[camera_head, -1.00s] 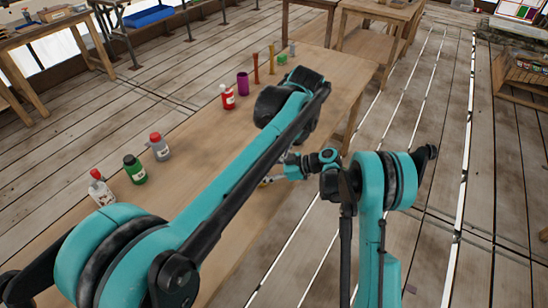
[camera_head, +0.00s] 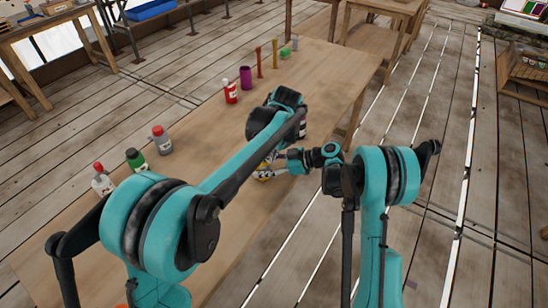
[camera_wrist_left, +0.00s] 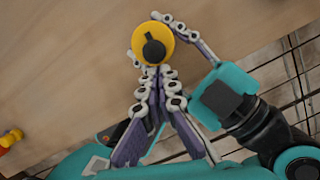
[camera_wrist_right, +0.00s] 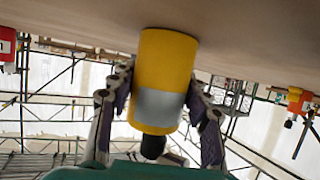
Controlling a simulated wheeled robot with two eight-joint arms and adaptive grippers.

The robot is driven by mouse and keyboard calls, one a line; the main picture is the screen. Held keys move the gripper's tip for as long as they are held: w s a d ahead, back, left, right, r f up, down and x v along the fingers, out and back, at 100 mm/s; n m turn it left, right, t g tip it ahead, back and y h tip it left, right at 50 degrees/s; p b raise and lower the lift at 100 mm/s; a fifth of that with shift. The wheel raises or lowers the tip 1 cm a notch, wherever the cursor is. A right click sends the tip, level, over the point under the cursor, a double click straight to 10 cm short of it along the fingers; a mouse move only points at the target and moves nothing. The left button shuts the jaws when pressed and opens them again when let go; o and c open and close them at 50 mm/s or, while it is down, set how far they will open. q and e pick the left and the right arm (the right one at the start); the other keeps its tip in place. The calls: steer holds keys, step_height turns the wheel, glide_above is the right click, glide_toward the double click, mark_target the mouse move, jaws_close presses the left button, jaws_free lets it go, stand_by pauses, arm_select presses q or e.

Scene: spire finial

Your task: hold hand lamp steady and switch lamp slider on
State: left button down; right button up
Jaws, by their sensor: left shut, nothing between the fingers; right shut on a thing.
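The hand lamp (camera_wrist_left: 168,38) is a yellow cylinder with a black slider knob (camera_wrist_left: 153,49) on its top. The right wrist view shows the lamp (camera_wrist_right: 165,60) with a grey band and its base at the tabletop. My right gripper (camera_wrist_right: 160,78) is shut around the lamp body, one finger on each side. My left gripper (camera_wrist_left: 153,74) is shut and empty, its fingertips just beside the knob; whether they touch it I cannot tell.
On the long table (camera_head: 190,195) stand a white bottle with a red cap (camera_head: 102,181), a green bottle (camera_head: 136,161), a grey bottle (camera_head: 161,141), a red bottle (camera_head: 231,92) and a purple cup (camera_head: 246,77). The tabletop between the bottles and my arms is clear.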

arm_select(q)
steer(key=shift+w+a, duration=0.85)
steer(key=shift+a, duration=0.2)
steer(key=s+d+r, duration=0.4)
steer(key=s+r, duration=0.1)
steer(key=r, duration=0.4)
steer(key=shift+s+r, duration=0.15)
steer(key=shift+r, duration=0.2)
